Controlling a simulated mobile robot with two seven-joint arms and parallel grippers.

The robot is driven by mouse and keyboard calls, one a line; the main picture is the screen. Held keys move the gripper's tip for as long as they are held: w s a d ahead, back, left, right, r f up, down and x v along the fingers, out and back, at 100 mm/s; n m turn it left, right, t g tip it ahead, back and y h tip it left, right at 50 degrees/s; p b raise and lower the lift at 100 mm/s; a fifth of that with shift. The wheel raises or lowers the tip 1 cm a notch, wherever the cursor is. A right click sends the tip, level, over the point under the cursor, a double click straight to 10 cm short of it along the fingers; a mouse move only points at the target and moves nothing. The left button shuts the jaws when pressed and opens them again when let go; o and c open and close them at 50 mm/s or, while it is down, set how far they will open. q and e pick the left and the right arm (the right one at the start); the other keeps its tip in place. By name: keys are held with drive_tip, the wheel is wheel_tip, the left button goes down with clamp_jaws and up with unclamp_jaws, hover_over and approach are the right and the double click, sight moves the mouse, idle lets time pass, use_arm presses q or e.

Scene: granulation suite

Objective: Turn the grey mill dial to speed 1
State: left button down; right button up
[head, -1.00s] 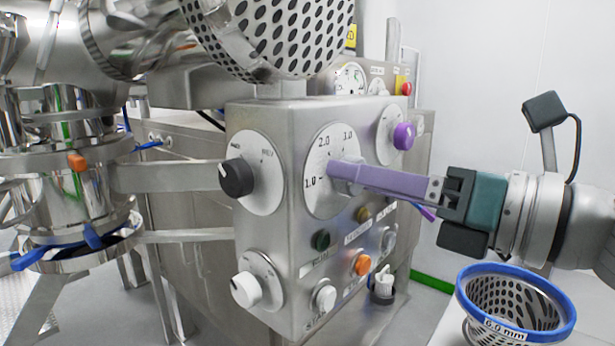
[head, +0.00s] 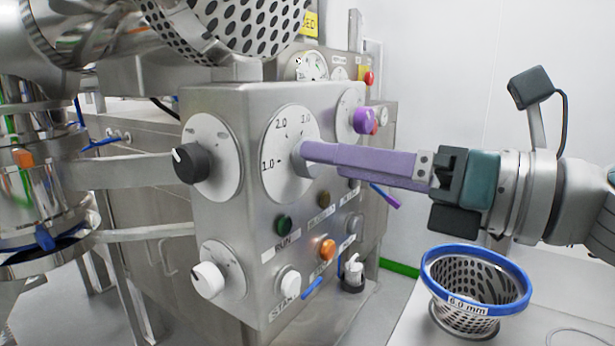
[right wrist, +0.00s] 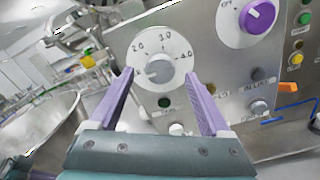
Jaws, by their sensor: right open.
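The grey mill dial (right wrist: 160,70) is a round grey knob on a white scale plate marked 2.0, 3.0 and 4.0 in the right wrist view. Which mark it points at is unclear. In the head view its scale plate (head: 276,140) shows 1.0 and 2.0, while the knob is largely hidden behind the fingers. My right gripper (head: 308,152) has purple fingers that reach the dial from the right. In the right wrist view the right gripper (right wrist: 160,76) is open, one finger on each side of the knob; contact cannot be told. My left gripper is not in view.
The steel panel also carries a black knob (head: 191,163), a purple knob (head: 364,120), a white knob (head: 208,280), a green button (head: 283,224) and an orange button (head: 328,249). A blue-rimmed sieve basket (head: 478,251) stands at the lower right. A perforated drum hangs above the panel.

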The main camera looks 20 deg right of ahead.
drive_tip(key=b+v, duration=0.3)
drive_tip(key=v, duration=0.4)
drive_tip(key=shift+s, duration=0.15)
idle(0.3)
